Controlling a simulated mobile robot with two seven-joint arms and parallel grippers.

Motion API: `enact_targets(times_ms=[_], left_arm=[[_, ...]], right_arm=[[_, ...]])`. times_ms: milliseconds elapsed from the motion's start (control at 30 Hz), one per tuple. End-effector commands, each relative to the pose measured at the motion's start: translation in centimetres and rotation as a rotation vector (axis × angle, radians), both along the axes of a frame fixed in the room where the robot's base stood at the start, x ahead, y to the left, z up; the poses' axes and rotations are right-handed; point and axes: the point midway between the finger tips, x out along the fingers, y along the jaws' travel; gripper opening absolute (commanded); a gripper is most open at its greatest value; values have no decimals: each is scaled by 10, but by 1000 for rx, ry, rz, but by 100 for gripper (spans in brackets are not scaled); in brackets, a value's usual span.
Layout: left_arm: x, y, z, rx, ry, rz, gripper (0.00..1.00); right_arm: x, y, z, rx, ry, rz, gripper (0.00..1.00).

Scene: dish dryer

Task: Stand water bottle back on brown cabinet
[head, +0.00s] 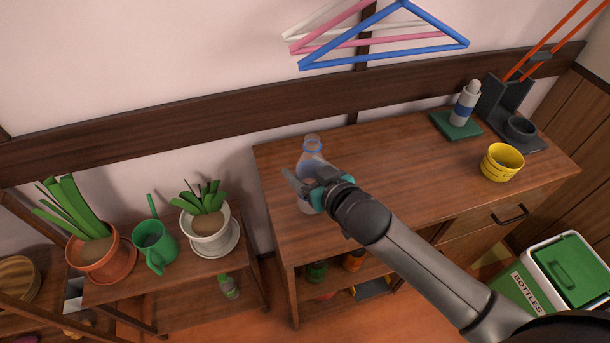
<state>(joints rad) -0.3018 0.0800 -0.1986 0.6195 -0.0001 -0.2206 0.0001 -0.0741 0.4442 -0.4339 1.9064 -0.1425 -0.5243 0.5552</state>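The clear water bottle (311,160) with a blue ring near its neck is upright at the left end of the brown cabinet (395,165). I cannot tell whether its base touches the top. My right gripper (299,183), on the arm coming in from the lower right, is at the bottle's middle, with a grey finger showing at the bottle's left side. The gripper and wrist hide part of the bottle, and whether the fingers press on it is unclear. My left gripper is not in view.
A yellow bowl (502,162), a white bottle on a green book (457,125) and a dark stand (505,110) occupy the cabinet's right end. Its middle is clear. Coat hangers (385,40) hang above. Potted plants (205,228) stand left; a bottles bin (569,272) stands right.

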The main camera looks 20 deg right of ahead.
Motion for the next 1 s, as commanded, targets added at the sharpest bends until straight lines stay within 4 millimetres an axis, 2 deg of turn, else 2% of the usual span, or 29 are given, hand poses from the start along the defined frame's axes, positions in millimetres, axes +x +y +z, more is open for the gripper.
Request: enact_targets(times_ms=[33, 67, 467, 500, 700, 1000], left_arm=[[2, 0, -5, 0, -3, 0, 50], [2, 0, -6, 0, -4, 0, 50], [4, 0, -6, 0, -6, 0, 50], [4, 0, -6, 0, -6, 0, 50], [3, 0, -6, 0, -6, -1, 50], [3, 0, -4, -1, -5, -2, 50]], right_arm=[[0, 0, -11, -1, 2, 0, 8], [0, 0, -13, -1, 2, 0, 8], [0, 0, -17, 2, -1, 1, 8], [0, 0, -16, 1, -1, 1, 79], [0, 0, -16, 0, 0, 0, 100], [0, 0, -12, -1, -1, 0, 100]])
